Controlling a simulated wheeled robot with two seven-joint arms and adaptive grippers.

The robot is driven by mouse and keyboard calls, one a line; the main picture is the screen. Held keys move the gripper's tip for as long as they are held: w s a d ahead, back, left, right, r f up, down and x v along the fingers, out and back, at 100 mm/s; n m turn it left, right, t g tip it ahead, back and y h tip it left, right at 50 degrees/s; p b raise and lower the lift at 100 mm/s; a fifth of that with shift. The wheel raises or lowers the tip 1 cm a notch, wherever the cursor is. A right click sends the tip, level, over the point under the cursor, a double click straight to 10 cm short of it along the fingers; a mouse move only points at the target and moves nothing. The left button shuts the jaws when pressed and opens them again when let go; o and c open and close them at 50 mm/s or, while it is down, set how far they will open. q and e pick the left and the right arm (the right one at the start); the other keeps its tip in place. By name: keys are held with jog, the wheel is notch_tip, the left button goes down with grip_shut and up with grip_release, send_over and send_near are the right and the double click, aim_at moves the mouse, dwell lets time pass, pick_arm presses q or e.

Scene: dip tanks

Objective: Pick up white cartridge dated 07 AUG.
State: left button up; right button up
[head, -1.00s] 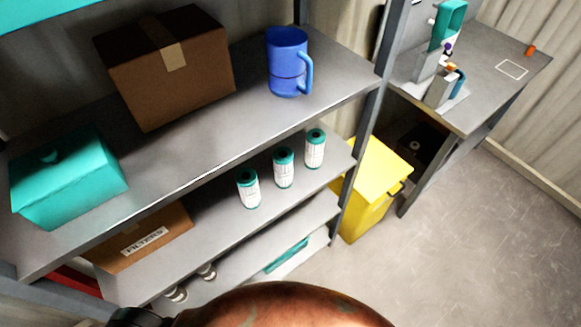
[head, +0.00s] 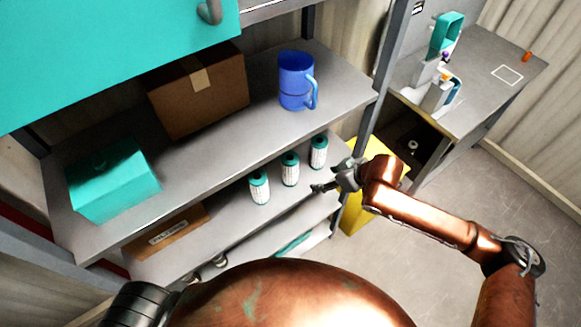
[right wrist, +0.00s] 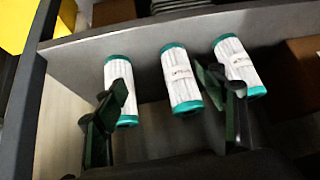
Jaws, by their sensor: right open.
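Three white cartridges with teal end caps stand in a row on the middle shelf: a left one (head: 259,187), a middle one (head: 290,169) and a right one (head: 318,152). Their label dates are too small to read. My right gripper (head: 320,188) is open and empty in front of the shelf edge, near the right cartridge. In the right wrist view its fingers (right wrist: 163,85) show before the row, with the yellow-bin-side cartridge (right wrist: 122,92) behind the left finger, the middle cartridge (right wrist: 181,80) between the fingers, and another (right wrist: 240,66) behind the right finger. My left gripper is out of view.
A cardboard box (head: 168,232) sits left on the same shelf. The shelf above holds a teal box (head: 113,180), a brown carton (head: 200,97) and a blue mug (head: 296,80). A shelf post (head: 378,90) and a yellow bin (head: 357,212) stand at the right.

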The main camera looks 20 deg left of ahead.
aim_at(295, 161)
jog(key=shift+n+g+h, duration=0.3)
jog(key=shift+n+h, duration=0.1)
jog(key=shift+h, duration=0.1)
jog(key=a+r, duration=0.1)
jog(key=a, duration=0.2)
jog(key=w+a+p, duration=0.1)
jog(key=a, duration=0.2)
jog(key=w+a+r, duration=0.1)
jog(key=a, duration=0.2)
jog(key=shift+w+a+r+p, duration=0.25)
jog(key=shift+a+r+p, duration=0.05)
jog(key=shift+a+r, duration=0.1)
jog(key=shift+w+a+f, duration=0.1)
jog(key=shift+a, duration=0.1)
jog(key=x, duration=0.5)
jog(key=shift+c, duration=0.7)
grip_shut()
